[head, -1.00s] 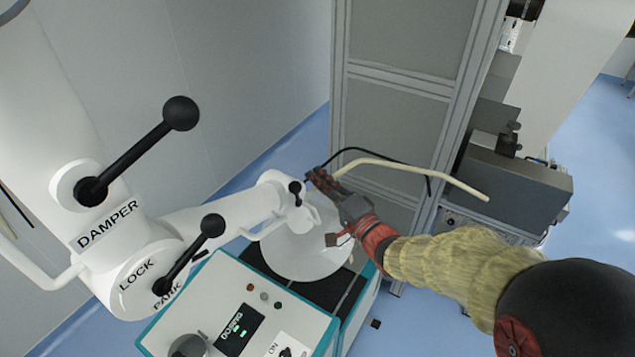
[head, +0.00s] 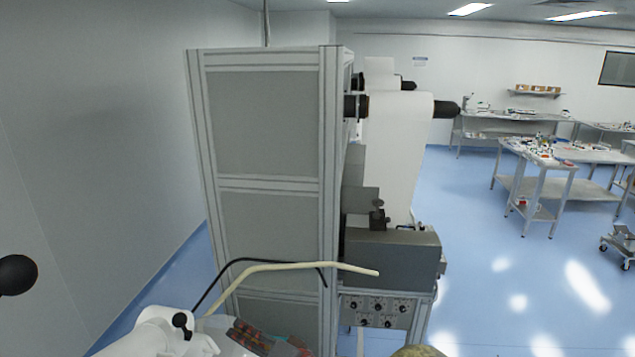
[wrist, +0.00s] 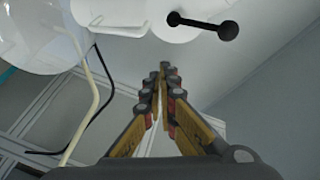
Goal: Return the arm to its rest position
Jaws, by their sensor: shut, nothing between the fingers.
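My gripper (wrist: 163,72) is shut and empty in the wrist view, its fingers together, pointing toward the white machine. A small part of my arm (head: 418,351) shows at the bottom edge. The rest of the arm is out of the picture.
A tall grey framed cabinet (head: 262,130) stands ahead, with a grey box unit (head: 395,252) on its right. A cream tube (head: 290,266) and a black cable (head: 238,262) run in front. A black lever knob (wrist: 228,31) is near the fingers. Open blue floor (head: 500,260) lies right.

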